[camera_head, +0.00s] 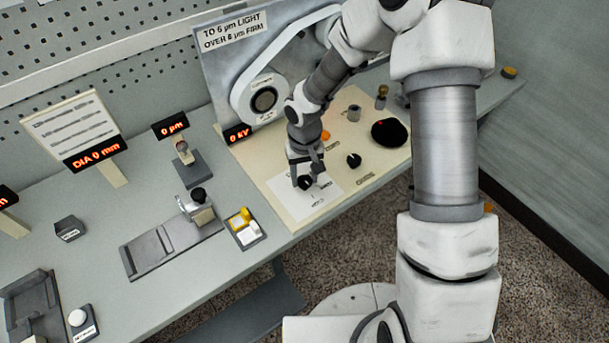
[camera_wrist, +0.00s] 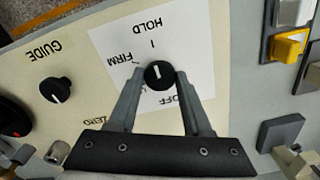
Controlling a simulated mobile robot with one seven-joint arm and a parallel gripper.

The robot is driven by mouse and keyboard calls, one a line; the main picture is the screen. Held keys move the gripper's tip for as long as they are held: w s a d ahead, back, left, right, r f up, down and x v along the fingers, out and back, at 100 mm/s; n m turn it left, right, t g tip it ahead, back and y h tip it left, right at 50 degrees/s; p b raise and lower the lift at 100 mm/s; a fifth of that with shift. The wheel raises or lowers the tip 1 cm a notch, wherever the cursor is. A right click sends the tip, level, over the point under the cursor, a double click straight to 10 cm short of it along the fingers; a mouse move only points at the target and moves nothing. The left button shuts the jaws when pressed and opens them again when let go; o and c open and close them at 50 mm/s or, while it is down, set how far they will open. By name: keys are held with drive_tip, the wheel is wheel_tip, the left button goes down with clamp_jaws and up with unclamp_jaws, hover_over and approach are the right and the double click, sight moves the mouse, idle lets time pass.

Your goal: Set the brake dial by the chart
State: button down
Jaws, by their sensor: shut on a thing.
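The brake dial (camera_wrist: 159,75) is a small black knob with a white pointer line, on a white card (camera_wrist: 195,50). The card reads HOLD, FIRM and OFF, upside down in the wrist view; another label is partly hidden by a finger. The pointer line runs nearly along the line toward the HOLD tick. My gripper (camera_wrist: 157,78) is shut on the dial, one finger on each side. In the head view my gripper (camera_head: 305,178) reaches down to the card. The chart (camera_head: 234,32) on the upright panel reads "TO 6 µm LIGHT" and "OVER", probably 6 µm, "FIRM".
A black GUIDE knob (camera_wrist: 55,90) stands beside the card. Displays read 0 µm (camera_head: 171,126) and DIA 0 mm (camera_head: 95,153). A yellow-and-white switch block (camera_head: 243,227) sits left of the card.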

sight(304, 180)
drive_tip(key=n, duration=0.5)
drive_tip(key=shift+n, duration=0.4)
drive_tip(key=n, duration=0.5)
drive_tip(key=shift+n+p, duration=0.3)
drive_tip(key=shift+c, duration=1.7)
unclamp_jaws()
wheel_tip(304, 180, up, 18)
drive_tip(key=p, duration=0.1)
drive_tip(key=shift+f, duration=0.25)
